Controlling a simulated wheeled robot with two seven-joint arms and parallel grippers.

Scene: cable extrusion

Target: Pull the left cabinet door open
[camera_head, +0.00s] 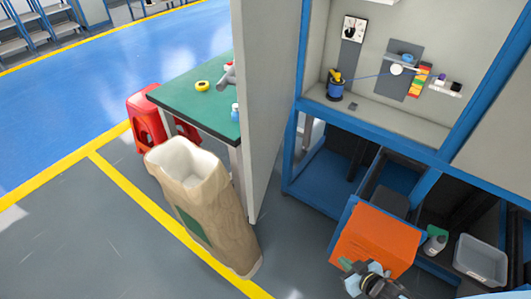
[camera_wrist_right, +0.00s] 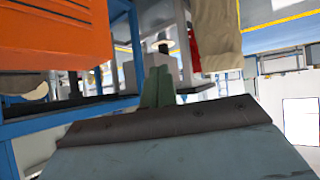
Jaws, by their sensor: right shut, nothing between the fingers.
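The left cabinet door (camera_head: 268,90) is a tall light-grey panel. It stands swung out from the blue-framed cabinet (camera_head: 300,125), and the inside shows. My right gripper (camera_head: 347,268) is low at the bottom right of the head view, in front of an orange box and apart from the door. Its greenish fingers (camera_wrist_right: 158,86) are together and hold nothing in the right wrist view. My left gripper is in neither view. I cannot make out the door's handle.
The orange box (camera_head: 375,238) is beside my right gripper. A grey bin (camera_head: 482,262) and a bottle (camera_head: 435,241) are right of it. A tall paper sack (camera_head: 215,205) stands left of the door, before a green table (camera_head: 190,88) and red stool (camera_head: 143,118).

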